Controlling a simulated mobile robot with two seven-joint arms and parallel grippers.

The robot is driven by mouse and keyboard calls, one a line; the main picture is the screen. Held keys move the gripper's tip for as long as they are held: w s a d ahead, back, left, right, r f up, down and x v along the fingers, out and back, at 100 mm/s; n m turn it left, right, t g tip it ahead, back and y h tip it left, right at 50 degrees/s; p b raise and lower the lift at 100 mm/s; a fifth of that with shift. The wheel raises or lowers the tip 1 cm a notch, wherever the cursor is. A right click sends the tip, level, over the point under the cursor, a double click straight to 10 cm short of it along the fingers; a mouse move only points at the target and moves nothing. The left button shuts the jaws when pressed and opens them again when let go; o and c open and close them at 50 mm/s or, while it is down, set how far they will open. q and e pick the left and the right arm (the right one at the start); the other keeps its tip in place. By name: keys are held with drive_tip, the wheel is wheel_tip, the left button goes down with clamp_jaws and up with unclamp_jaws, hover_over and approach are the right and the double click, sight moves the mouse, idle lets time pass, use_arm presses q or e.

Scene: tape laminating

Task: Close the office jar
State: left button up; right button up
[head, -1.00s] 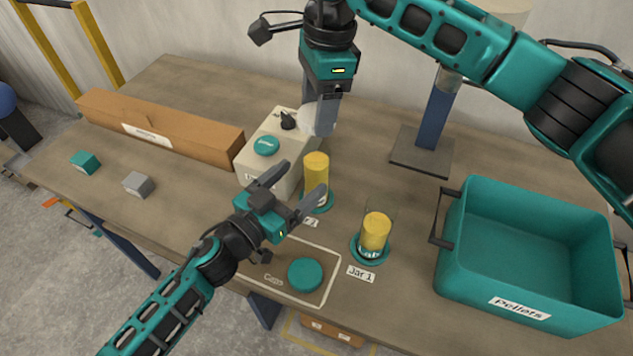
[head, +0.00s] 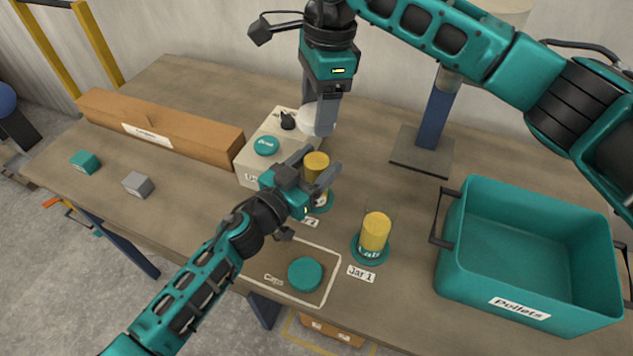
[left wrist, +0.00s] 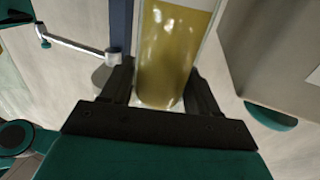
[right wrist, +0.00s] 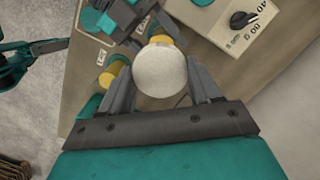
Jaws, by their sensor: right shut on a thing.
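A clear jar with yellow contents (head: 317,160) stands in a teal ring near the white box; its label is mostly hidden by my left gripper. A second yellow-filled jar (head: 376,232) stands in a teal ring behind the table label "Jar 1"; its own print is too small to read surely. A round teal cap (head: 305,274) lies inside the outlined "Caps" area. My left gripper (head: 313,166) is open, its fingers on either side of the first jar (left wrist: 168,55). My right gripper (right wrist: 160,90) is shut on a round white thing (right wrist: 160,72), held above and behind that jar.
A white box (head: 262,168) with a knob and teal button stands behind the first jar. A teal "Pellets" bin (head: 480,291) is at the right. A long cardboard box (head: 190,133), a teal block (head: 85,162) and a grey block (head: 138,184) lie at the left.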

use_arm(q)
clamp_jaws()
use_arm(e)
hover_over(318, 143)
drive_tip(key=s, duration=0.2)
drive_tip(key=shift+s+f, duration=0.1)
drive_tip(key=shift+f, duration=2.4)
drive_tip(key=shift+f, duration=0.1)
drive_tip(key=shift+f, duration=0.8)
drive_tip(key=shift+f, duration=0.55)
